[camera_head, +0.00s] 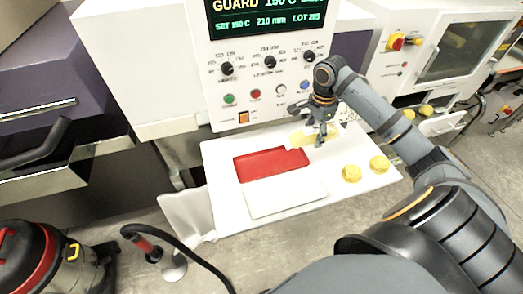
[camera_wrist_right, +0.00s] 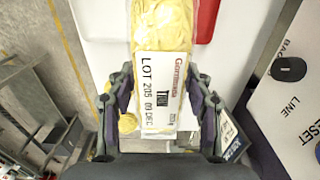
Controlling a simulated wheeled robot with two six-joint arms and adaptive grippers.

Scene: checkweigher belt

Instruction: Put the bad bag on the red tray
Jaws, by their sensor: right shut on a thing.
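My right gripper (camera_head: 318,140) is shut on a yellow bag (camera_head: 301,137) with a white label, at the far side of the white table, just beyond the right end of the red tray (camera_head: 270,164). In the right wrist view the bag (camera_wrist_right: 162,25) lies between the two fingers (camera_wrist_right: 160,110); its label seems to read LOT 205, 09 DEC. A strip of the red tray (camera_wrist_right: 208,18) shows beside the bag there. The red tray looks empty. Whether the bag touches the table is unclear. My left gripper is out of view.
A white tray (camera_head: 285,198) lies in front of the red one on the white table (camera_head: 225,205). A machine panel with knobs and a screen (camera_head: 266,18) stands behind. A vacuum cleaner (camera_head: 45,260) is at lower left.

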